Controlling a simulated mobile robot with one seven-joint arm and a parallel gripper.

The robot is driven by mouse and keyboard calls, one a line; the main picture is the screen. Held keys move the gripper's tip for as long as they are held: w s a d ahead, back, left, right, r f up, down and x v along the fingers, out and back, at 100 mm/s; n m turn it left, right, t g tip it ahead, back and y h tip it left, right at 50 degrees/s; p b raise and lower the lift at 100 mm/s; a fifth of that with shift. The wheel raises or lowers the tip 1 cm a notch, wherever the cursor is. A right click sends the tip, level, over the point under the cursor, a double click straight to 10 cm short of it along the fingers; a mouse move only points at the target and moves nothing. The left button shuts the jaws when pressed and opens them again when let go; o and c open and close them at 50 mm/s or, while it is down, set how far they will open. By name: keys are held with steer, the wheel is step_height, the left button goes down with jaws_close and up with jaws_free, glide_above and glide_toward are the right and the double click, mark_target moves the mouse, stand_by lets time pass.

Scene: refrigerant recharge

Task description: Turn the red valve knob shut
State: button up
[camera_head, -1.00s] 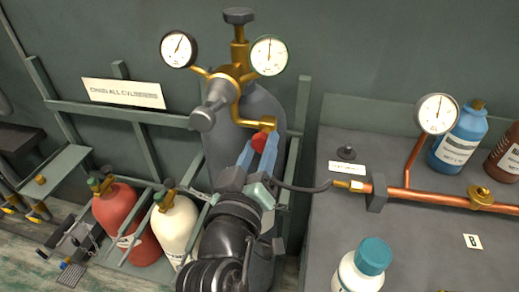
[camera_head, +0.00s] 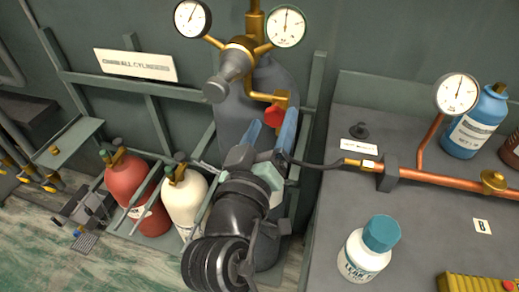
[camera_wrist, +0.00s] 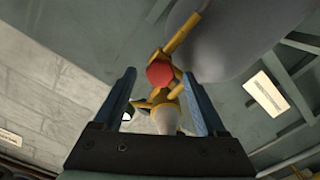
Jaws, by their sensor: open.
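The red valve knob (camera_head: 273,115) sits on the brass pipework (camera_head: 258,96) below the gauges, in front of the grey cylinder (camera_head: 232,112). In the wrist view the red knob (camera_wrist: 160,73) shows as a round face between the far ends of my two blue fingers. My gripper (camera_head: 272,124) is open, with its fingers pointing up at the knob, one on each side of its line. I see no contact with the knob. How deep the knob lies between the fingertips is hard to tell.
Two round gauges (camera_head: 286,26) and a grey fitting (camera_head: 227,78) stand above the knob. A dark hose (camera_head: 318,165) runs right from beside my gripper to a copper pipe (camera_head: 436,178) on the bench. Red (camera_head: 127,180) and cream (camera_head: 186,197) cylinders stand left.

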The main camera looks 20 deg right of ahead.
steer(key=b+v, duration=0.1)
steer(key=v, duration=1)
steer(key=shift+s+a, duration=0.25)
steer(key=shift+s, duration=0.05)
steer(key=w+a+r+t+y, duration=0.3)
steer(key=r+t, duration=0.1)
steer(key=r, duration=0.7)
steer(key=w+a+r+t+y, duration=0.2)
steer(key=r+t+y, duration=0.15)
steer(key=r, duration=0.65)
steer(key=s+a+r+t+y+p, duration=0.1)
steer(key=s+r+t+p, duration=0.1)
steer(key=r+p, duration=0.7)
steer(key=s+a+r+t+y+p, duration=0.1)
steer(key=r+p, duration=0.8)
steer(key=r, duration=1.3)
steer(key=shift+s+a+t+y+p, duration=0.25)
steer(key=shift+s+t+y+p, duration=0.15)
steer(key=shift+s+t+y, duration=0.5)
